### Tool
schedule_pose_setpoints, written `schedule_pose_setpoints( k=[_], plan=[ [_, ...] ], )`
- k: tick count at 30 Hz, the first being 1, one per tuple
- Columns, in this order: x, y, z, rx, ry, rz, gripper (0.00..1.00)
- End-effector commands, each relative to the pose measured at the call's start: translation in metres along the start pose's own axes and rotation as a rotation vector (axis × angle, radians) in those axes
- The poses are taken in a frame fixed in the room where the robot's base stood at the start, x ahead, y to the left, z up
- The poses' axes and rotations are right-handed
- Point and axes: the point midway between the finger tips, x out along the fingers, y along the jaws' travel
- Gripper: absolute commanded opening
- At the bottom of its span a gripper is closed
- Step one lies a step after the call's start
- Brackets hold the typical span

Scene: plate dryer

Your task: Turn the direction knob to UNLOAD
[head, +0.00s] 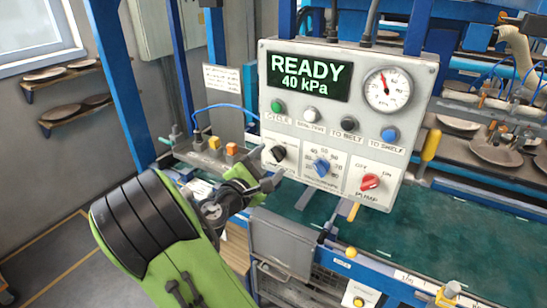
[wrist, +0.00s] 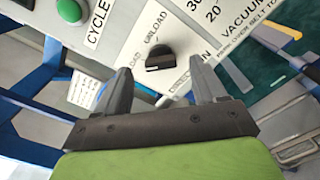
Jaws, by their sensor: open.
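The direction knob (head: 279,153) is a black knob at the lower left of the grey control panel. In the wrist view the knob (wrist: 160,58) sits beyond and between my fingertips, with lettering ending in "LOAD" around it. The left finger partly covers the lettering. I cannot tell for sure which label the knob points at. My gripper (head: 262,181) is just in front of the panel, a little below and left of the knob. In the wrist view my gripper (wrist: 163,78) is open and empty, with a finger on either side of the knob and apparently not touching it.
The panel also has a blue vacuum knob (head: 321,167), a red pump knob (head: 371,182), a row of push buttons, a gauge (head: 388,90) and a display (head: 308,77) reading READY 40 kPa. A yellow handle (head: 431,145) stands right of the panel. A green belt (head: 400,235) runs below.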

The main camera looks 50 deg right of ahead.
Motion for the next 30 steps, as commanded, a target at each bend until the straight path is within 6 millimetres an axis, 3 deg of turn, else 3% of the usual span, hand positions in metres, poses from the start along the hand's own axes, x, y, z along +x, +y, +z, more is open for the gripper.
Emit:
schedule_pose_setpoints(
  k=[3, 6, 14, 25, 30],
  plan=[
    [0.022, 0.0, 0.002, 0.002, -0.004, -0.002, 0.7],
    [0.031, 0.0, 0.001, 0.001, -0.001, -0.001, 0.7],
    [0.034, 0.0, 0.0, 0.001, 0.0, 0.0, 0.7],
    [0.034, 0.0, 0.0, 0.001, 0.001, 0.0, 0.17],
    [0.034, 0.0, 0.0, 0.008, 0.001, -0.001, 0.14]
  ],
)
